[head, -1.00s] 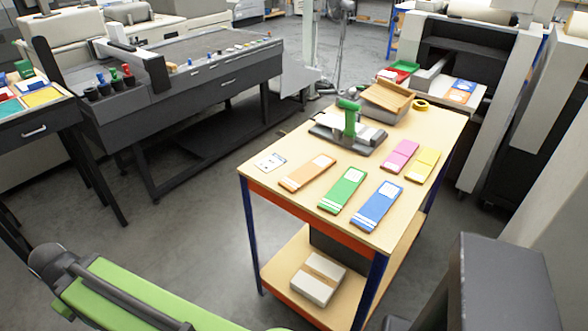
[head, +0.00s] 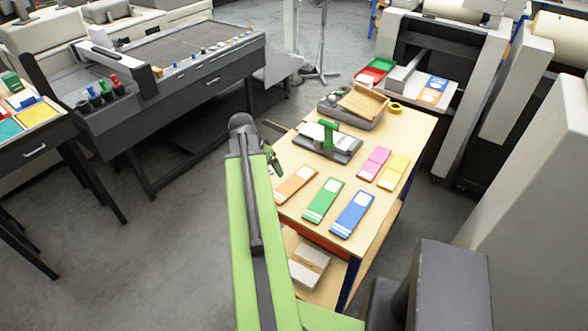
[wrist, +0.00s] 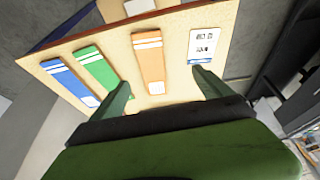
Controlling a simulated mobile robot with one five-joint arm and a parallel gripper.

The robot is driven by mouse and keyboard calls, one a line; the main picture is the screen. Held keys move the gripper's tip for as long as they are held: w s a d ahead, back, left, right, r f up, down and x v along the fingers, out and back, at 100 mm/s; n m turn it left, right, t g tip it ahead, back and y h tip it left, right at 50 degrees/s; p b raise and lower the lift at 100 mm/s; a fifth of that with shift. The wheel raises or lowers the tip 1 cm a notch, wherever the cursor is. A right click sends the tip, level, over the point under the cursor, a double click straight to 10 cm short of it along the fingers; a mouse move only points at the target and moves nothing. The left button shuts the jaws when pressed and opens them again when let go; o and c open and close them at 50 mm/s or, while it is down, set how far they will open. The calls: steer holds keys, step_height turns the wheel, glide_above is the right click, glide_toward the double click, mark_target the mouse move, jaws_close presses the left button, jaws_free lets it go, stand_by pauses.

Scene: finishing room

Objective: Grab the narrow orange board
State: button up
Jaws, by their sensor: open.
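My gripper (wrist: 162,88) is open and empty above the table edge. In the head view the gripper (head: 272,160) shows only in part beside the arm, near the table's left edge.
On the table (head: 290,222), a green board (head: 323,201) and a blue board (head: 352,214) lie right of the orange one. A white printed card (wrist: 203,46) lies beside it in the wrist view. A green-handled device (head: 330,138), pink board (head: 374,163) and yellow board (head: 394,172) stand or lie farther back.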

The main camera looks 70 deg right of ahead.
steer(key=s+d+r+m, duration=0.1)
steer(key=s+d+r, duration=0.1)
steer(key=s, duration=0.1)
steer(key=b, duration=1.1)
glide_above(291, 185)
steer(key=a, duration=0.2)
steer(key=f, duration=0.8)
steer(key=w+f, duration=0.1)
steer(key=f, duration=0.3)
steer(key=shift+a+f, duration=0.1)
steer(key=shift+a, duration=0.1)
steer(key=shift+s+d+f+b, duration=0.1)
steer(key=shift+d+b, duration=0.05)
steer(key=shift+b, duration=0.15)
steer(key=b+x, duration=0.5)
steer(key=shift+f, duration=0.1)
steer(key=c, duration=1.5)
